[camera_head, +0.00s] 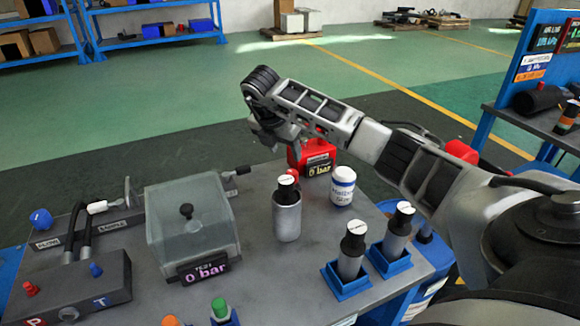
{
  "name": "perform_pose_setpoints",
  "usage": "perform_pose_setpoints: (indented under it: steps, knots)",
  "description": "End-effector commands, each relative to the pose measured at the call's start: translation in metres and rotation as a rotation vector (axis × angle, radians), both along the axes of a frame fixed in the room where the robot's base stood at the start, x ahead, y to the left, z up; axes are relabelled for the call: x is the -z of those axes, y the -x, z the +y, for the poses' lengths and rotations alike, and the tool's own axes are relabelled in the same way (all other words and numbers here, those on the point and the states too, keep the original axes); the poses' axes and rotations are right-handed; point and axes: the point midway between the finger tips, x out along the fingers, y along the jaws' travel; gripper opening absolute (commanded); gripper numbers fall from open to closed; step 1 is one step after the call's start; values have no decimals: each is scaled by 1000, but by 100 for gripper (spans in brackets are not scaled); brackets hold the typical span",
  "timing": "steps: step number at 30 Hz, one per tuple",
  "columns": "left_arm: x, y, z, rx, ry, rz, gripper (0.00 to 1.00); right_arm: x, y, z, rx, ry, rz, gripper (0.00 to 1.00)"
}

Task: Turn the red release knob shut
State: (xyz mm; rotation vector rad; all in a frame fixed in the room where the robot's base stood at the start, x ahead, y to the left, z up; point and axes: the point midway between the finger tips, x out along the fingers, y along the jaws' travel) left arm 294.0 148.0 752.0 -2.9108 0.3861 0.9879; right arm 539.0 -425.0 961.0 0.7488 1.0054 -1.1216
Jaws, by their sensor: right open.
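A red unit (318,160) with a "0 bar" display stands at the back of the grey bench. A small red knob (292,176) shows at its front left, partly hidden behind a silver bottle (287,215) with a black cap. I cannot tell how far the knob is turned. My right gripper (275,145) reaches in from the right and hangs above and a little left of the red unit, apart from the knob. It is open and looks empty. My left gripper is not in view.
A white jar (342,186) stands just right of the silver bottle. Two more bottles stand in blue holders (350,286) at the front right. A clear box (190,225) and a valve block (75,285) with a red knob (30,289) occupy the left side.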

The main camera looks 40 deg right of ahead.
Motion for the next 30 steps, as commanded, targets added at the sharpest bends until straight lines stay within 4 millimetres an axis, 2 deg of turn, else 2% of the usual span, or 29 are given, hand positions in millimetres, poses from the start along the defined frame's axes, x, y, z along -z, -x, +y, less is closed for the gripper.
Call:
perform_pose_setpoints:
  steps: [6, 12, 18, 26, 27, 30]
  knots:
    - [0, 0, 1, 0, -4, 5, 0, 45, -4, -17, 2, -1, 4, 52]
    - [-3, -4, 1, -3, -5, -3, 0, 73, -9, -29, 1, 0, 2, 52]
    - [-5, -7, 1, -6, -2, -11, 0, 85, -10, -33, -1, -1, 0, 52]
    - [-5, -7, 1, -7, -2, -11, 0, 86, -11, -34, -2, 0, -1, 52]
    - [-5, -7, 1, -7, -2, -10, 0, 86, -11, -34, -2, 0, -1, 46]
    - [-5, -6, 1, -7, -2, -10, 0, 86, -11, -34, -1, 0, -1, 19]
